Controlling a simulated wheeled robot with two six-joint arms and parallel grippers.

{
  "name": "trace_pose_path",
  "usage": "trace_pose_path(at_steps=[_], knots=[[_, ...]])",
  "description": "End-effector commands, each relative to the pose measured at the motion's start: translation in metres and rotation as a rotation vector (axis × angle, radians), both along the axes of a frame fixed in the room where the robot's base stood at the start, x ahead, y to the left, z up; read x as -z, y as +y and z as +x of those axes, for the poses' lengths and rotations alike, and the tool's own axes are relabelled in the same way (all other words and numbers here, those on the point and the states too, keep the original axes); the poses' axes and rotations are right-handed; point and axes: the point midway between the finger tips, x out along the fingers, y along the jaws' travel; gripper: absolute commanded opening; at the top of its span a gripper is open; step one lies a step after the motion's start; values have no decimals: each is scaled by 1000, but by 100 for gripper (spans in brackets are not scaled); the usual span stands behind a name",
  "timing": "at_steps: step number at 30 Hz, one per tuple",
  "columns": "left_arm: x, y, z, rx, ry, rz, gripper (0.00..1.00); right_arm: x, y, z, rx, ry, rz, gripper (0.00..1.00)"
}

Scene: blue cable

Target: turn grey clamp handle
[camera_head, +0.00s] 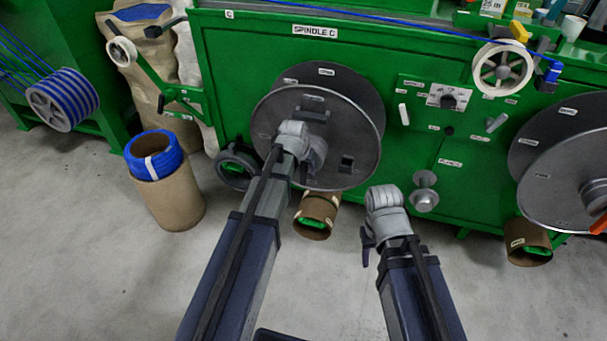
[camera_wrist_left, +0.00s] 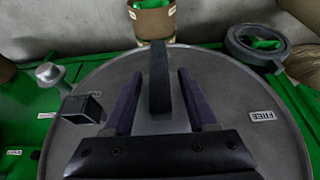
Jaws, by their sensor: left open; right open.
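The grey clamp handle (camera_wrist_left: 159,80) is a dark upright bar on the face of the round grey disc (camera_wrist_left: 228,75) in the left wrist view. My left gripper (camera_wrist_left: 160,72) is open, with one finger on each side of the handle and a gap visible on both sides. In the head view my left gripper (camera_head: 293,133) is in front of the spindle C disc (camera_head: 362,125) and hides much of its hub and the handle. My right gripper (camera_head: 385,200) is open and empty, in front of the machine, right of and below the disc, away from the handle.
A square block (camera_wrist_left: 84,108) juts from the disc near the left finger. A grey ring (camera_wrist_left: 257,45) and a cardboard tube (camera_wrist_left: 155,22) lie beyond the rim. A knob (camera_head: 425,190) sticks out near my right gripper. A second disc (camera_head: 560,180) stands at right.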

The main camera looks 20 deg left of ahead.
Motion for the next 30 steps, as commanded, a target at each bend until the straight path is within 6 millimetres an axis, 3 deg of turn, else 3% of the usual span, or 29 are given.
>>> trace_pose_path(at_steps=[7, 22, 30], knots=[[0, 0, 0, 0, 0, 0, 57, 0, 0, 0, 0, 0, -1, 50], [1, 0, 0, 0, 0, 0, 2, 0, 0, 0, 0, 0, -1, 50], [1, 0, 0, 0, 0, 0, 0, 0, 0, 0, 0, 0, -1, 50]])
